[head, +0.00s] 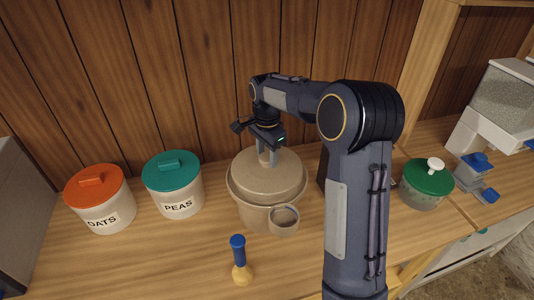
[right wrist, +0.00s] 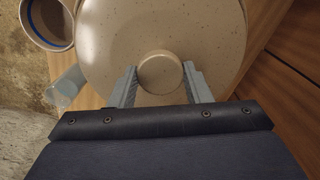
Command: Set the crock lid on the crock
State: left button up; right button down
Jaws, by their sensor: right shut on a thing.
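The crock (head: 262,217) is a speckled beige pot standing on the wooden counter. The crock lid (head: 255,179), a round speckled beige disc, lies level over the crock's mouth, with the crock's rim showing around it. I cannot tell whether it rests fully or hovers slightly. My right gripper (head: 267,157) points down from above and is shut on the lid's knob. In the right wrist view, the round knob (right wrist: 160,73) sits between the two fingers, and the lid (right wrist: 112,40) hides the crock below. My left gripper is not in view.
A small beige cup (head: 285,220) stands close in front of the crock. A blue-handled tool (head: 240,262) stands nearer. OATS (head: 103,205) and PEAS (head: 178,190) canisters stand left. A green-lidded pot (head: 427,182) stands right, beyond my arm. Wood panelling closes off the back.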

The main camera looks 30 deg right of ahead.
jog(key=shift+f, duration=0.55)
jog(key=c, duration=0.7)
grip_release()
notch_tip(320, 180, up, 7)
jog(key=shift+r+b, duration=0.1)
jog(key=shift+b, duration=0.5)
jog(key=shift+r, duration=0.35)
